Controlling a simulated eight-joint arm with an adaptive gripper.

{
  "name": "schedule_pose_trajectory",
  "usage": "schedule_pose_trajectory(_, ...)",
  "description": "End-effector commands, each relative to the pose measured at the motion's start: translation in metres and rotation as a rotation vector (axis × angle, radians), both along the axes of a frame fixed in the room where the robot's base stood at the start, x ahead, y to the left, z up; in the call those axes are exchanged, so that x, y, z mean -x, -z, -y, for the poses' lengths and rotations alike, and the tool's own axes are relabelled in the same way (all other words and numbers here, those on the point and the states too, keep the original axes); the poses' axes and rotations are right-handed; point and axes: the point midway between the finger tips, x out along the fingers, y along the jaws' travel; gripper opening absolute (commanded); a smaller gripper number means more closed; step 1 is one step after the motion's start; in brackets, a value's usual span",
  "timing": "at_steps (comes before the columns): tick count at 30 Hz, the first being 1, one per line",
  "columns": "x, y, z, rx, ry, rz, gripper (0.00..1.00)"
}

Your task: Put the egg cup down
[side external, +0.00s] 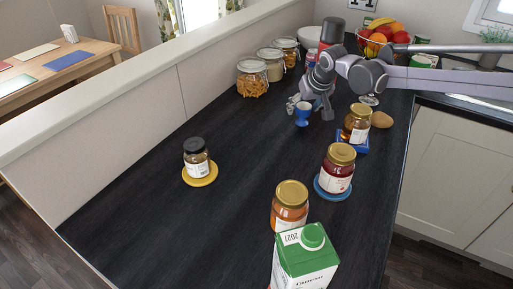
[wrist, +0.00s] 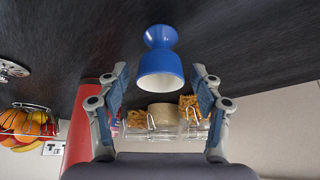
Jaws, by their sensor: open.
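The blue egg cup (side external: 303,116) is upright on the dark worktop, as far as I can tell, near the back middle. In the wrist view, which looks upside down, the egg cup (wrist: 161,66) shows its pale inside and its foot against the dark top. My gripper (side external: 312,108) is at the cup with its fingers spread. In the wrist view the two fingers of my gripper (wrist: 159,72) stand on either side of the cup, with a visible gap on both sides. Nothing is clamped between them.
Glass jars (side external: 252,79) line the back left wall. A dark-lidded jar (side external: 196,157) is left. The middle is clear.

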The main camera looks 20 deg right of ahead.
Motion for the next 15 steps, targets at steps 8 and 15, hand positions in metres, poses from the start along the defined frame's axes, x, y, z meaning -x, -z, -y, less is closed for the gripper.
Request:
schedule_pose_trajectory(8, 0.026, -0.043, -0.001, 0.000, -0.001, 0.000, 0.66)
schedule_pose_trajectory(15, 0.047, -0.080, -0.002, 0.001, -0.002, 0.000, 0.66)
